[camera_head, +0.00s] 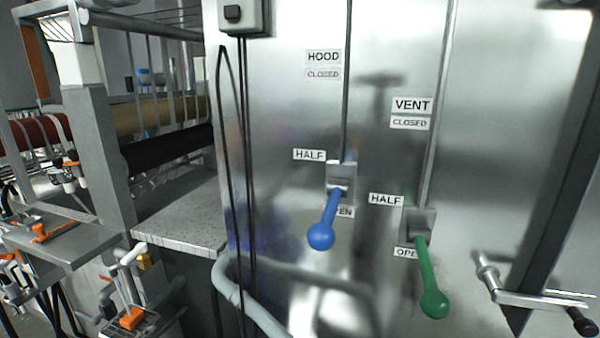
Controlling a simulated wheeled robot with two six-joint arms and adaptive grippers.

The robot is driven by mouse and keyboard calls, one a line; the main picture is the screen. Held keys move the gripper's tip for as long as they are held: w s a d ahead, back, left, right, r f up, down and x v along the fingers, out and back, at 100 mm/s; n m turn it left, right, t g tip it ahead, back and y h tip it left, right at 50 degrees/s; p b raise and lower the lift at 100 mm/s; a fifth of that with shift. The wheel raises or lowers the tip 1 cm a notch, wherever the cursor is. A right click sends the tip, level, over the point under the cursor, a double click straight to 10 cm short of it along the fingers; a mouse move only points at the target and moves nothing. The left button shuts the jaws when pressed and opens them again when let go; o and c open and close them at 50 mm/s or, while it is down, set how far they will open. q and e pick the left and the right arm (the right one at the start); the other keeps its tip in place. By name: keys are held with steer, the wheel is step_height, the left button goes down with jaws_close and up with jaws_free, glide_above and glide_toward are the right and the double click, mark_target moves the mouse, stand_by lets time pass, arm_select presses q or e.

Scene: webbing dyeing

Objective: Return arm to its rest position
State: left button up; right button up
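Neither of my grippers shows in the head view, and no arm of mine can be made out. A blue-knobbed lever (321,234) under the HOOD label (323,57) hangs downward from a block in a vertical slot, just below its HALF label and partly covering its OPEN label. A green-knobbed lever (433,300) under the VENT label (412,105) also points down, from a block between its HALF label and its OPEN label. Nothing is touching either lever.
A shiny metal panel (270,130) fills the middle and right. A grey bent tube (300,280) runs low across its front. A crank handle (540,300) projects at lower right. Frames with rollers (165,115) and orange-and-white fittings (131,318) crowd the left.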

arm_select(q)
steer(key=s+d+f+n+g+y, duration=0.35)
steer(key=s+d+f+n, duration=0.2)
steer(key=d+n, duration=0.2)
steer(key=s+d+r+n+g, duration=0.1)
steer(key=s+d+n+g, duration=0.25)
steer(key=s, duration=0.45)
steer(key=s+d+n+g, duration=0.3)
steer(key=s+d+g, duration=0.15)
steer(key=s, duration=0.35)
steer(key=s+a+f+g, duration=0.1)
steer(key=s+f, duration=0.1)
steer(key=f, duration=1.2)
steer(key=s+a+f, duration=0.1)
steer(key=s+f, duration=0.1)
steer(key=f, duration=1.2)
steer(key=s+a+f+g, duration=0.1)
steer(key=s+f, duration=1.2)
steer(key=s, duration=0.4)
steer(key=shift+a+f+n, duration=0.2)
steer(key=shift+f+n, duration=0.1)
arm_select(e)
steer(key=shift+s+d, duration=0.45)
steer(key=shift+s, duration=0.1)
